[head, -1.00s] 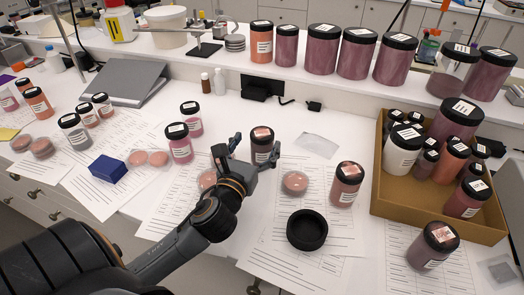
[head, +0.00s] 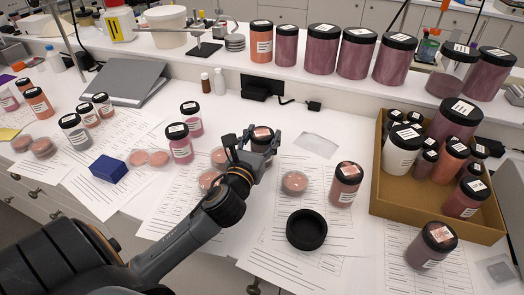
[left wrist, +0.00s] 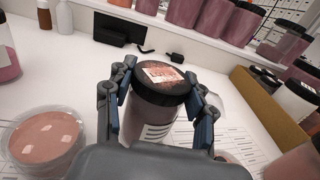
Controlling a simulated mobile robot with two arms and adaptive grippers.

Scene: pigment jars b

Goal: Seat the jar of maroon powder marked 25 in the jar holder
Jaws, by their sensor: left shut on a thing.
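My left gripper (head: 258,146) is shut on a jar with a black lid and a pinkish patch with a white label on top (head: 262,132). In the left wrist view the fingers (left wrist: 157,105) press on both sides of this jar (left wrist: 152,115), just under the lid. The jar is upright; its base is hidden, so I cannot tell whether it touches the table. Its number is not readable, and its powder looks dull pinkish-brown. The jar holder (head: 306,230), a round black cup, stands empty on papers, nearer and to the right. My right gripper is not in view.
A reddish jar (head: 345,186) stands right of the held jar, and another (head: 430,247) at the front right. A petri dish (head: 294,183) lies between jar and holder. A cardboard box (head: 397,197) full of jars stands at the right.

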